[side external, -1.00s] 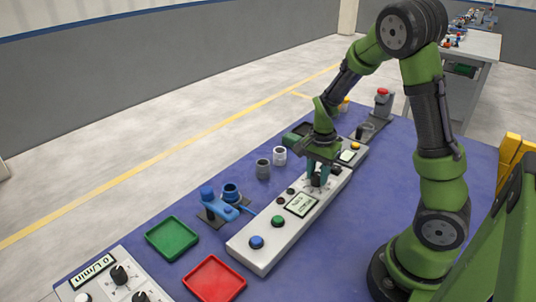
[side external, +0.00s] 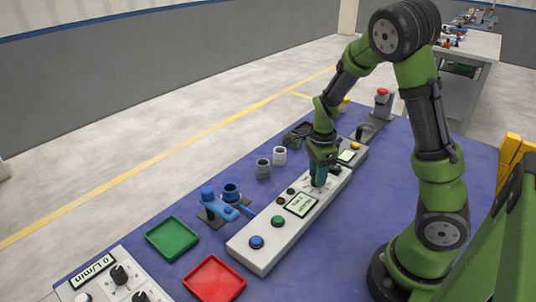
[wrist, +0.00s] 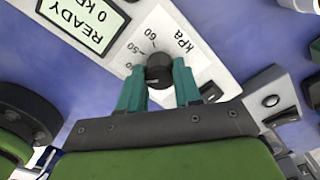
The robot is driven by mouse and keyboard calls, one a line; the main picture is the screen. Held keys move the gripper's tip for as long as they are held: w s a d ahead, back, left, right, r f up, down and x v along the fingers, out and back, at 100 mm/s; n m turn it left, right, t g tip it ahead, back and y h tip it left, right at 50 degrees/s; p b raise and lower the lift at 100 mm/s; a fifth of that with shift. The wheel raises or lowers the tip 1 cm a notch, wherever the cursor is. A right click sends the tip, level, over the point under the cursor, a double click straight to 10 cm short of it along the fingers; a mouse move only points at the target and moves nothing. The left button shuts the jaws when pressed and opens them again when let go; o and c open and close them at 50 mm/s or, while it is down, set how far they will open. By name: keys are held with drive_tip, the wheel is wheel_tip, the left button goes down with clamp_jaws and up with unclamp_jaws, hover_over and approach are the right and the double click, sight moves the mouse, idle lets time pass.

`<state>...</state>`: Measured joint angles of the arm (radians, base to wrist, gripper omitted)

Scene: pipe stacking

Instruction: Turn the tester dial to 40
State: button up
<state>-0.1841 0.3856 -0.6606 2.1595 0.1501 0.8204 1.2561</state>
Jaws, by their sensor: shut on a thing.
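The tester (side external: 262,240) is a long pale panel on the blue table. Its black dial (wrist: 158,70) shows in the wrist view beside a white kPa scale (wrist: 180,45), where 50 and 60 can be read. The tester's display (wrist: 82,20) reads READY and 0 with a kPa unit, partly cut off. My gripper (wrist: 158,76) is shut on the dial, with one teal finger on each side. In the side external view my gripper (side external: 319,182) points down at the dial and hides it. I cannot make out the dial's pointer setting.
On the panel are a blue button (side external: 256,242) and a green button (side external: 277,222). A green tray (side external: 172,238), a red tray (side external: 214,280), a blue fixture (side external: 222,202) and grey pipe pieces (side external: 264,168) stand nearby. Bare table lies right of the panel.

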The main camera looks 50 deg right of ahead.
idle(0.4)
drive_tip(key=o, duration=1)
drive_tip(key=shift+o, duration=0.2)
wheel_tip(320, 180, up, 17)
drive_tip(key=s+a+r+n+t+y, duration=0.1)
drive_tip(key=s+a+n+t, duration=0.2)
drive_tip(key=a+n, duration=0.5)
drive_tip(key=s+a+r+n+t+y, duration=0.1)
drive_tip(key=s+a+n+t, duration=0.3)
drive_tip(key=a+n, duration=0.4)
drive_tip(key=shift+s+a+r+n, duration=0.2)
drive_tip(key=shift+r+n, duration=0.25)
drive_tip(key=shift+n, duration=2.15)
